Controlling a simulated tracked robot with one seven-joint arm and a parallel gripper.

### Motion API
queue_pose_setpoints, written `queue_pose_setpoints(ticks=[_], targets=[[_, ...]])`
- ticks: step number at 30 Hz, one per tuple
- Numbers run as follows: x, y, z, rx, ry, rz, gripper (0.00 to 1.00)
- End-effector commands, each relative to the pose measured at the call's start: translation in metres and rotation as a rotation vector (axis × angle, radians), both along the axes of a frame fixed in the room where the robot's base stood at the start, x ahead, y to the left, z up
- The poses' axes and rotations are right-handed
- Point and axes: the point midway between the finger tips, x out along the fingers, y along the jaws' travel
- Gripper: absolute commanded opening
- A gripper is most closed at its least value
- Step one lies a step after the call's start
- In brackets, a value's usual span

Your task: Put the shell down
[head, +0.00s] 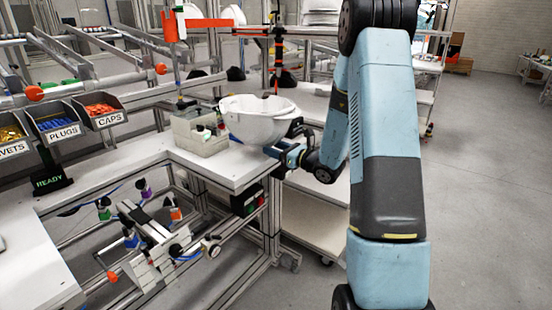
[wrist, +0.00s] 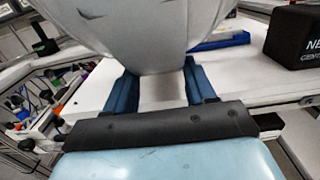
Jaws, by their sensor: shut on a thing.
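The white helmet shell (head: 258,118) is bowl-shaped and sits open side up at the corner of the white workbench (head: 222,165), in the head view. My gripper (head: 303,145) reaches it from the right and is shut on its near right edge. In the wrist view the shell (wrist: 150,32) fills the upper middle, between the two blue fingers of my gripper (wrist: 158,88). The bench top shows beneath the shell. I cannot tell whether the shell's underside touches the bench.
Labelled bins of caps (head: 103,112) and plugs (head: 58,121) hang at the left. A black box (wrist: 292,38) lies at the right in the wrist view. Bare bench shows in front of the shell.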

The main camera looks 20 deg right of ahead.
Motion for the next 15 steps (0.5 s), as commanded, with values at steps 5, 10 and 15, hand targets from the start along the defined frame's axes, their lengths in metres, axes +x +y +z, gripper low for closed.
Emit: queue_pose_setpoints(ticks=[5,10,15], targets=[[0.005,0.000,-0.006,0.001,-0.001,0.000,0.10],[0.006,-0.001,-0.026,0.001,0.002,0.000,0.10],[0.006,-0.001,-0.038,0.000,-0.001,0.000,0.10]])
